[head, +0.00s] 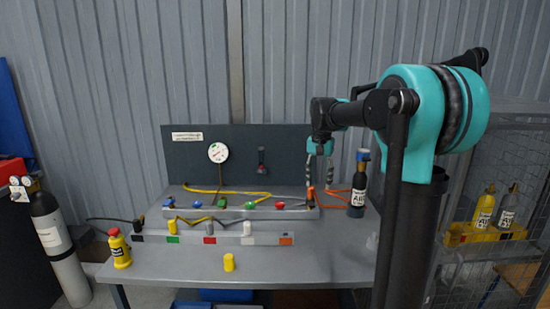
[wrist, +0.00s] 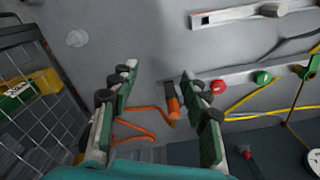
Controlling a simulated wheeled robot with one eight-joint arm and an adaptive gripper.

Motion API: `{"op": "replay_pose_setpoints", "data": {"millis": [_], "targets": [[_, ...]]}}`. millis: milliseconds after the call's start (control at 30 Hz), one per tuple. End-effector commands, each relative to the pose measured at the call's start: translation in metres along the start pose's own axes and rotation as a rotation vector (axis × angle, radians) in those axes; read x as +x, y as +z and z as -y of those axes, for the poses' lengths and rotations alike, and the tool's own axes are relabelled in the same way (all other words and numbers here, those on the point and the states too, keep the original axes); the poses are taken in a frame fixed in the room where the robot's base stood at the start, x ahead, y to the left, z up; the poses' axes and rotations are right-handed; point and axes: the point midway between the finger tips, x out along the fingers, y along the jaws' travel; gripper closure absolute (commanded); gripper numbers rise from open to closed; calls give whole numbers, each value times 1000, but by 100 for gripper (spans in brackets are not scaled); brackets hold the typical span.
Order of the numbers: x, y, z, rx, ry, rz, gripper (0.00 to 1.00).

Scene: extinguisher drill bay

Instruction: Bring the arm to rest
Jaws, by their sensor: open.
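My gripper (head: 319,182) hangs with its fingers pointing down over the right rear of the grey workbench (head: 185,270). In the wrist view my gripper (wrist: 160,88) has its two green-padded fingers spread wide, with nothing held between them. An orange-tipped black plug (head: 310,194) is on the bench near the fingertips in the head view. In the wrist view this plug (wrist: 172,105) shows between the fingers, not gripped. My arm reaches out from the right, bent at the elbow.
A black bottle (head: 356,192) stands right of my gripper. A grey rail (head: 190,239) with coloured blocks crosses the bench. A yellow cylinder (head: 229,262) and a yellow extinguisher (head: 119,250) stand in front. A dark back panel (head: 285,150) rises behind. A mesh cage (head: 490,150) is at right.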

Motion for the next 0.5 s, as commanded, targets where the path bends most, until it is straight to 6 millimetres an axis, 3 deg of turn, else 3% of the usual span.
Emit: {"op": "replay_pose_setpoints", "data": {"millis": [267,500], "targets": [[19,16,-13,-39,-16,-30,53],[47,41,-33,-95,-36,-73,53]]}}
